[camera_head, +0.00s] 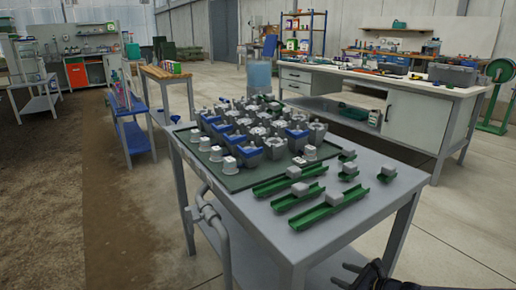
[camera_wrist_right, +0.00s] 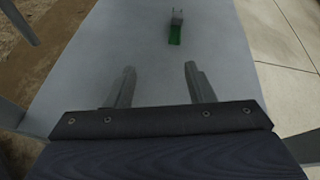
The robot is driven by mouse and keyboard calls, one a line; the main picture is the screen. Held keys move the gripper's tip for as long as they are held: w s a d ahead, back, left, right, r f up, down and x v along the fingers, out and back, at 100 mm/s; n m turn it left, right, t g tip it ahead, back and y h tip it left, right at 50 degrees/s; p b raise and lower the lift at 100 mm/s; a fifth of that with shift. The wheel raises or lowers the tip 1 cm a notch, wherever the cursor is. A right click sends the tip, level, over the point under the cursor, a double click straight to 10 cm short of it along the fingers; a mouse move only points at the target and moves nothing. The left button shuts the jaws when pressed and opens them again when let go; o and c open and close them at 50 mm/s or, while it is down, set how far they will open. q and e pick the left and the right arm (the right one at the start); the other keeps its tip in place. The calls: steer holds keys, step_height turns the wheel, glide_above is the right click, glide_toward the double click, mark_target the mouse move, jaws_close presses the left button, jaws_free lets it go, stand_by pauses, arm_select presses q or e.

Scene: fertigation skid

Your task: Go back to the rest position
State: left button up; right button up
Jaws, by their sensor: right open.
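My right gripper (camera_head: 350,275) is at the bottom right of the head view, by the near right corner of the grey table (camera_head: 290,237). In the right wrist view its two fingers (camera_wrist_right: 160,88) stand apart with nothing between them. Below them is the bare grey tabletop (camera_wrist_right: 95,70). A small green channel piece (camera_wrist_right: 175,36) with a grey block on it lies beyond the fingertips, apart from them. My left gripper is in neither view.
The table holds a green board (camera_head: 236,181) with several grey and blue fittings. Long green channels (camera_head: 330,208) with grey blocks lie along its near side. A grey pipe (camera_head: 212,218) runs at the table's left end. A white workbench (camera_head: 408,122) stands behind. Concrete floor (camera_head: 465,215) is clear at right.

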steer(key=s+a+r+n+g, duration=0.2)
steer(key=s+a+r+n, duration=0.2)
steer(key=s+r+n, duration=0.45)
steer(key=s+a+r+n+g, duration=0.3)
steer(key=s+a+r+n, duration=0.2)
steer(key=s+r+n, duration=0.3)
steer(key=s+d+r+n+h, duration=0.15)
steer(key=s+n, duration=0.25)
steer(key=s, duration=0.5)
steer(key=s+d+n+h, duration=0.1)
steer(key=s+n+h, duration=0.25)
steer(key=s, duration=0.55)
step_height(320, 180, up, 37)
steer(key=p, duration=3.7)
steer(key=shift+s+d+r+n+y, duration=0.15)
steer(key=shift+r+n+y, duration=0.05)
steer(key=shift+n+y, duration=0.1)
